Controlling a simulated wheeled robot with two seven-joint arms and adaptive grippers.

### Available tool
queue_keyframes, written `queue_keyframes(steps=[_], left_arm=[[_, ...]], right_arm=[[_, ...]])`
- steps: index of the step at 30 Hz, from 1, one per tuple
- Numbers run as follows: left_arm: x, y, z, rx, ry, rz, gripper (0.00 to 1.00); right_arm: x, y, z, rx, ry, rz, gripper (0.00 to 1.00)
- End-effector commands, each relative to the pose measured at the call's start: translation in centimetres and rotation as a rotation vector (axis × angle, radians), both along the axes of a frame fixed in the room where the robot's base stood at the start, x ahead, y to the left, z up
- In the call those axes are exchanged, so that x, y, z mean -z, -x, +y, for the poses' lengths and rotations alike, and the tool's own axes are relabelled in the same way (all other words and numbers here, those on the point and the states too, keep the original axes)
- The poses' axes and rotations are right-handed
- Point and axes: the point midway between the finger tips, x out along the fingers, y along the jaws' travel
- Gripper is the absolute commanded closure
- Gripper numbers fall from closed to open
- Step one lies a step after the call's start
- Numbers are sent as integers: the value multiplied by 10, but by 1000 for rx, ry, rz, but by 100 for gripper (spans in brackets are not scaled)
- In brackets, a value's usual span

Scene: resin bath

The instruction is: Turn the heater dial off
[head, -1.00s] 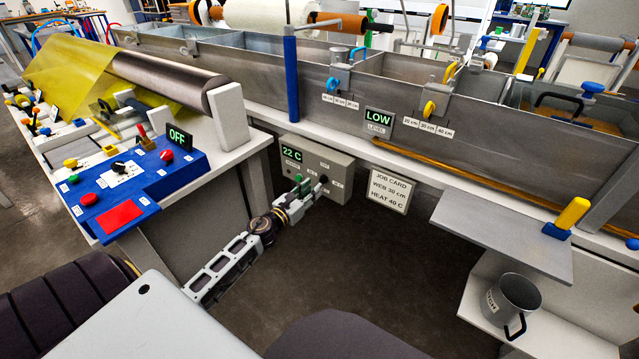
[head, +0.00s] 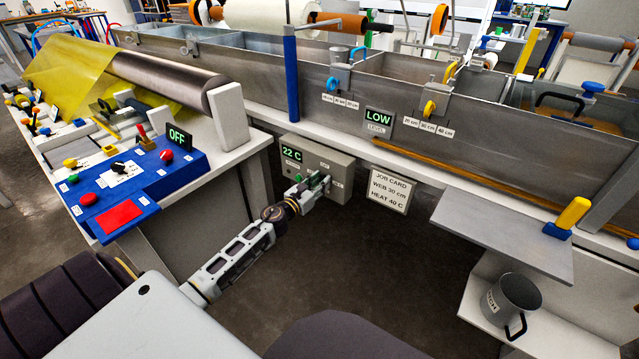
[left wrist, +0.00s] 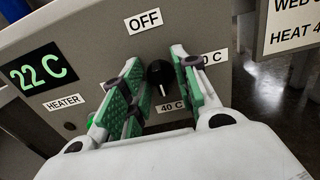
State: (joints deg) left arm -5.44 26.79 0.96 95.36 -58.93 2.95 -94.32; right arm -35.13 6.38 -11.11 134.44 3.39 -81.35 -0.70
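The heater box (head: 338,160) hangs under the bath's front edge. Its green display reads 22 C in both views. In the left wrist view, the black heater dial (left wrist: 160,74) has its white pointer mark turned down toward the 40 C label. The OFF label (left wrist: 143,20) is above the dial. My left gripper (head: 318,181) is at the front of the box. In the left wrist view its green-padded fingers (left wrist: 160,88) are open, one on each side of the dial, with gaps visible. My right gripper is not in view.
A job card (head: 389,190) reading HEAT 40 C hangs right of the box. The blue control panel (head: 135,185) stands to the left, and a grey shelf (head: 500,240) juts out at right. The floor space below the box is clear.

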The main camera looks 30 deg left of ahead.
Motion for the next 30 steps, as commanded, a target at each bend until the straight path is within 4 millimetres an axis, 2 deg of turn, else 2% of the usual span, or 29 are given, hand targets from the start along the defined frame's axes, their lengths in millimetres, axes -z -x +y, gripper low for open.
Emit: queue_keyframes(steps=[5,11,12,22,30], left_arm=[[0,0,0,0,0,0,71],[0,0,0,0,0,0,97],[0,0,0,0,0,0,98],[0,0,0,-1,42,3,98],[-1,0,1,-1,176,14,98]], right_arm=[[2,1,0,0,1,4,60],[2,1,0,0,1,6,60],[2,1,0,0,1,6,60],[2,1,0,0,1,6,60],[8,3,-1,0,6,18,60]])
